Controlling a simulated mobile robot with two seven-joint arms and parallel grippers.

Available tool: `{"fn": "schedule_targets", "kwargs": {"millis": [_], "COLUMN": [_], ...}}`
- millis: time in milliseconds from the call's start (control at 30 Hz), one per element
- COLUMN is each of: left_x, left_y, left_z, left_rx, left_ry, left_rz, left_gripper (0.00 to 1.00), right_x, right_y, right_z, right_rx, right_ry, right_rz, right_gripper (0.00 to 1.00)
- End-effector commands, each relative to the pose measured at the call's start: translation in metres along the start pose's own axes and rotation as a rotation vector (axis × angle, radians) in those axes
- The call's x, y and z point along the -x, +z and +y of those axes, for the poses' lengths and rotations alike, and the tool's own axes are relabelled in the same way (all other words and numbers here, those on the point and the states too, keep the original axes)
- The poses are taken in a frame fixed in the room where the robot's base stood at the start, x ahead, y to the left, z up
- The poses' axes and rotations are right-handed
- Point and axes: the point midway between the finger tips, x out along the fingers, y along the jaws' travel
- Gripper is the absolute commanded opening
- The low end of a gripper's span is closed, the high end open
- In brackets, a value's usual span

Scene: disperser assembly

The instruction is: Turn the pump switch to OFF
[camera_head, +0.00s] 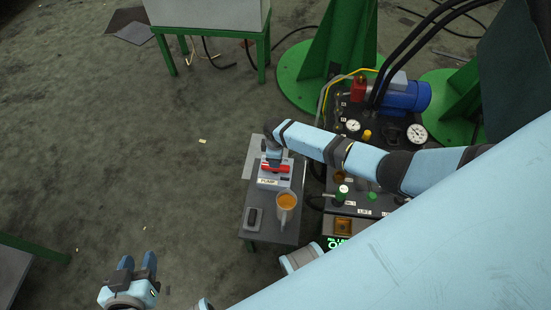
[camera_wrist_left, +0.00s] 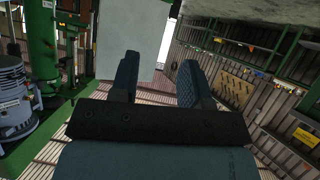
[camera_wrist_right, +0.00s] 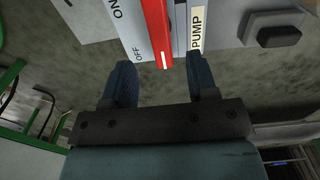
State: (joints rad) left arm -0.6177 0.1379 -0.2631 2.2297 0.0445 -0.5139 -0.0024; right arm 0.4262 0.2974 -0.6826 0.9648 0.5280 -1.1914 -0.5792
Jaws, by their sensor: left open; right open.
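The pump switch (camera_head: 273,179) is a pale box with a PUMP label and a red handle (camera_head: 272,168), standing on a small dark table. In the right wrist view the red handle (camera_wrist_right: 157,32) has a white line at its near end, close to the OFF lettering; ON is farther up. My right gripper (camera_wrist_right: 162,72) is open, with the handle's end in line with the gap between its fingers and clear space either side. Whether they touch cannot be told. In the head view my right wrist partly hides the switch. My left gripper (camera_head: 138,266) is open and empty at lower left.
A mug (camera_head: 286,201) of orange-brown liquid and a dark handheld object (camera_head: 254,218) stand close to the switch on the table (camera_head: 270,233). A machine panel with gauges (camera_head: 416,133) and a blue motor (camera_head: 405,97) lies to the right. The floor at left is mostly clear.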

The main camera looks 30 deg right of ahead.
Motion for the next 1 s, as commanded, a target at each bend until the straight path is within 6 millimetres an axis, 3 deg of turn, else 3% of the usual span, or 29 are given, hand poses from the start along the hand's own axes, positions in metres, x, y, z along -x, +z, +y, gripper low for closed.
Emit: {"fn": "schedule_targets", "kwargs": {"millis": [33, 100, 300, 500, 1000], "left_x": [0.003, 0.004, 0.004, 0.004, 0.004], "left_y": [-0.005, -0.005, -0.005, -0.004, -0.003], "left_z": [0.0, -0.001, -0.002, -0.003, -0.003], "left_rx": [-0.003, -0.008, -0.014, -0.017, -0.017], "left_ry": [-0.003, -0.007, -0.013, -0.016, -0.016], "left_rz": [-0.006, -0.013, -0.026, -0.029, -0.029], "left_gripper": [0.43, 0.43, 0.43, 0.43, 0.43], "right_x": [0.018, 0.032, 0.061, 0.069, 0.069], "right_y": [0.0, 0.0, 0.0, 0.0, 0.0], "right_z": [0.0, 0.0, 0.0, 0.0, 0.0], "right_rx": [0.001, 0.0, 0.001, 0.0, 0.0], "right_ry": [0.001, 0.001, 0.0, 0.0, 0.0], "right_rz": [0.001, 0.001, 0.001, 0.0, 0.0], "right_gripper": [0.53, 0.53, 0.53, 0.53, 0.53]}}
